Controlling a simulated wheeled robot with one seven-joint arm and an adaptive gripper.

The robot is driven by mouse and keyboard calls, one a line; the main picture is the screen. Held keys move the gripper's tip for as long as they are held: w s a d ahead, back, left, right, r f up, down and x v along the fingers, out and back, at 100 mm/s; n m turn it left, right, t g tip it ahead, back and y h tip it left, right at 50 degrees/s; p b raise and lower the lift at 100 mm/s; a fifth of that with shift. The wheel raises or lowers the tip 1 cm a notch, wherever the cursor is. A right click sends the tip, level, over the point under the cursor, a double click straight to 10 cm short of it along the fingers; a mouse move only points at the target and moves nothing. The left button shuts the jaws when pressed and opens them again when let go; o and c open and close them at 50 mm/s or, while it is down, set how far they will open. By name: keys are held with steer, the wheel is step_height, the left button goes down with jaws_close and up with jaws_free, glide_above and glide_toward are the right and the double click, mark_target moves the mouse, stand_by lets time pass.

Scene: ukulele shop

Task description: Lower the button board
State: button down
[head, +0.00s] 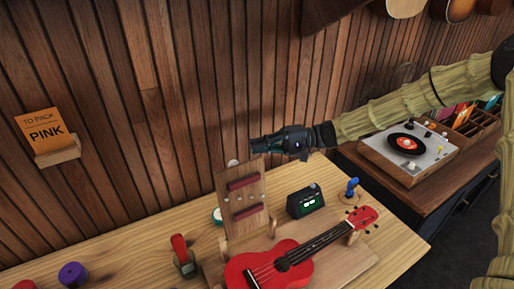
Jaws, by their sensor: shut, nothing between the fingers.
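The button board appears to be the upright wooden panel (241,206) on the workbench, with two dark red bars across its face and small round pieces between them. It stands on edge, leaning slightly. I cannot tell whether the fingertips touch the panel.
A red ukulele (275,268) lies on a wooden cradle in front of the panel. A dark tuner box (305,202) and a blue-handled tool (351,188) stand to the right. A red-handled clamp (181,252) stands left. A record player (409,150) sits farther right.

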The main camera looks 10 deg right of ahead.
steer(key=s+a+p, duration=0.4)
steer(key=a+p, duration=0.1)
steer(key=a, duration=0.1)
steer(key=shift+a+p, duration=0.3)
steer(key=shift+s+d+r, duration=0.1)
steer(key=shift+s, duration=0.05)
steer(key=shift+s+b, duration=0.1)
steer(key=shift+b, duration=0.3)
